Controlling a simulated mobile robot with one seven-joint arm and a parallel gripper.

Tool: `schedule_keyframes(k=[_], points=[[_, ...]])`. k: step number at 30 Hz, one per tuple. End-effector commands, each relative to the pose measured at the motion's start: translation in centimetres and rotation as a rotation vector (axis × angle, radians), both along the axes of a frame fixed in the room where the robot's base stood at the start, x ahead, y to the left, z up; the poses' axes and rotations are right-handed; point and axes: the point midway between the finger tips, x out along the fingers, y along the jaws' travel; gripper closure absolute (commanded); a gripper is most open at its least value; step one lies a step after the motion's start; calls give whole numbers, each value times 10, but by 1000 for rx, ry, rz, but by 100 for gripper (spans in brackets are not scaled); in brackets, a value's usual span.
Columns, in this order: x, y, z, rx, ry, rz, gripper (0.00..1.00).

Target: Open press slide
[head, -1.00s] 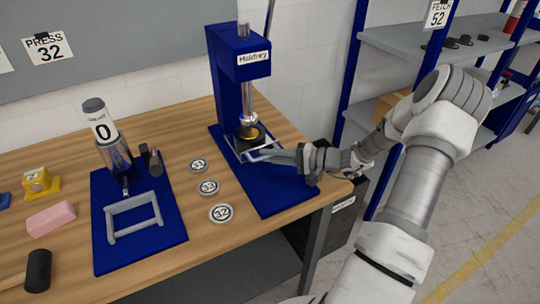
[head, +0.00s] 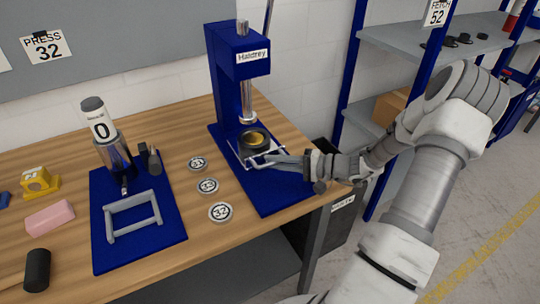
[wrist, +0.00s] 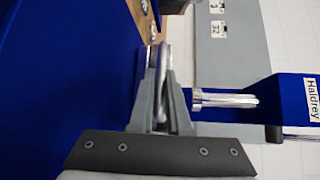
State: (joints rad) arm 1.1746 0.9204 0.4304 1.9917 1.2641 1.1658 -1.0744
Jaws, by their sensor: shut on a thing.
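The blue press (head: 238,75) labelled Haldrey stands on the right part of the bench, with its metal ram (head: 248,105) pointing down. Its slide (head: 248,161) is a light metal frame carrying a black round holder with a yellowish centre (head: 254,138). The holder sits slightly forward of the ram, with a gap between them. My gripper (head: 281,161) reaches in from the right, low over the blue base plate, and is shut on the slide's front handle. In the wrist view the handle (wrist: 162,75) shows as a metal bar between my fingers (wrist: 160,100).
Several numbered discs (head: 207,185) lie left of the press. Further left is a blue plate (head: 170,232) with a grey frame (head: 133,216) and a gauge marked 0 (head: 100,125). A pink block (head: 50,217) and black cylinder (head: 37,269) are at far left. Shelves (head: 405,55) stand behind my arm.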

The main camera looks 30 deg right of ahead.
Motion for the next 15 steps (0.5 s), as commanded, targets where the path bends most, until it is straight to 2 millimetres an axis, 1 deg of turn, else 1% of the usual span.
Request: schedule_keyframes(k=[1,3,9,12,15], points=[[-13,-2,-1,1,3,-3,100],[-31,-3,-1,-1,3,-5,100],[-80,-4,-1,1,1,-4,100],[-99,-4,0,0,2,-3,100],[-114,-5,0,0,1,-3,100]])
